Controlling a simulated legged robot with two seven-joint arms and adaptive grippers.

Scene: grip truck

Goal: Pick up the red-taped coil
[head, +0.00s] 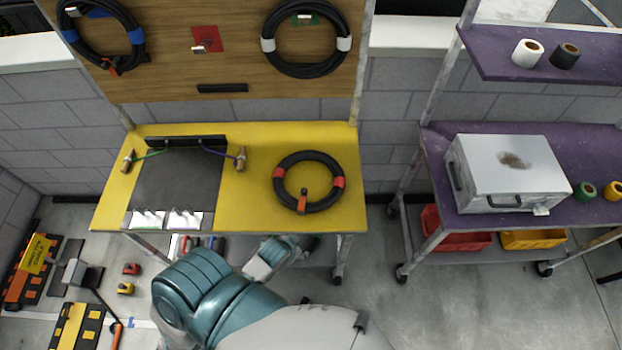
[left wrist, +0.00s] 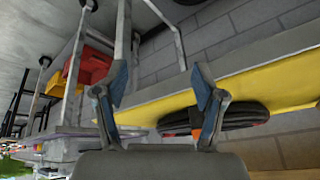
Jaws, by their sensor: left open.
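The red-taped coil (head: 310,156) is a black ring with two red tape bands and an orange clip at its front. It lies flat on the right half of the yellow table (head: 240,208). My left gripper (head: 306,244) is mostly hidden behind its own wrist, near the table's front edge and in front of the coil. In the left wrist view its two blue-tipped fingers (left wrist: 160,92) are apart with nothing between them. The coil (left wrist: 245,116) shows there edge-on on the table (left wrist: 265,90), beyond the right finger and partly hidden by it. My right gripper is in neither view.
A dark mat with tools covers the table's left half. Two more black coils, one blue-taped (head: 135,37) and one white-taped (head: 269,44), hang on the wooden board (head: 160,70). A purple rack (head: 590,150) with a silver case (head: 510,165) stands right.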

